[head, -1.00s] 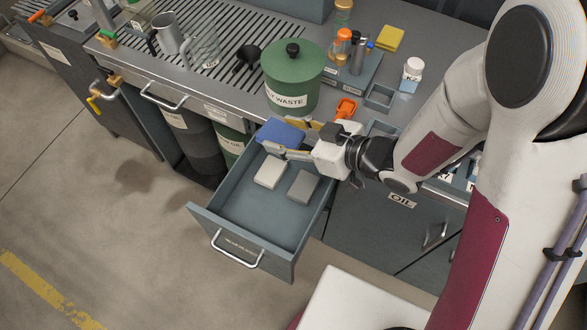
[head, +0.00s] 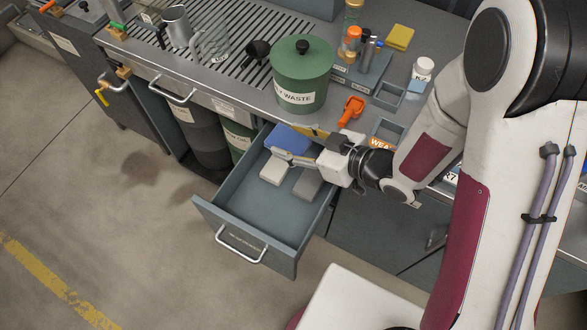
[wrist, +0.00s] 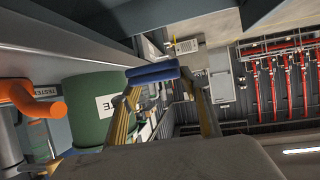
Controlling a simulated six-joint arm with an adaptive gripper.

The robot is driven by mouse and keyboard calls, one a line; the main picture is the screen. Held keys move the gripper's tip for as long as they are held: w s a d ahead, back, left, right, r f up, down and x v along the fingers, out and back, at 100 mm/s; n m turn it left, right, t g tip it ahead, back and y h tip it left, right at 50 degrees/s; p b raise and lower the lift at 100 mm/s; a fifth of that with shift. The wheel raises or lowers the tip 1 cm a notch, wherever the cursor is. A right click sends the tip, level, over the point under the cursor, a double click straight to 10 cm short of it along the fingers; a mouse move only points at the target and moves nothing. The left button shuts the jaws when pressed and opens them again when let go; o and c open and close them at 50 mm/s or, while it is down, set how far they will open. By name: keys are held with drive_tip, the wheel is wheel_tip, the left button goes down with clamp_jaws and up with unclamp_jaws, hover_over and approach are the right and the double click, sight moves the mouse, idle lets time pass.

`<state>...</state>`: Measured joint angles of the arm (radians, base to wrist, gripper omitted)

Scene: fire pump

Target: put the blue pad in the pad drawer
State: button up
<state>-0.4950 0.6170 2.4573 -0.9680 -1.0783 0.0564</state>
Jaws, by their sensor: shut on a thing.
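My gripper (head: 300,158) is shut on the blue pad (head: 289,138), which it holds at the back part of the open pad drawer (head: 260,210). In the wrist view the blue pad (wrist: 153,74) spans between the two fingertips. The drawer is pulled out and holds a whitish pad (head: 275,171) and a grey pad (head: 307,184), lying flat side by side. The blue pad appears above these two in the head view. How high it is over the drawer floor I cannot tell. My gripper covers part of the drawer's back right.
A green waste can (head: 300,85) stands on the counter behind the drawer, near the held pad. An orange scoop-like item (head: 351,110) and small trays (head: 388,95) lie to its right. The front half of the drawer is bare.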

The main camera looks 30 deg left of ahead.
wheel_tip(320, 180, down, 10)
drive_tip(key=shift+f, duration=0.15)
idle(0.7)
drive_tip(key=shift+f, duration=0.1)
drive_tip(key=shift+f, duration=1.75)
drive_tip(key=shift+f, duration=0.6)
drive_tip(key=o, duration=1)
drive_tip(key=shift+o, duration=0.2)
drive_tip(key=shift+r, duration=0.1)
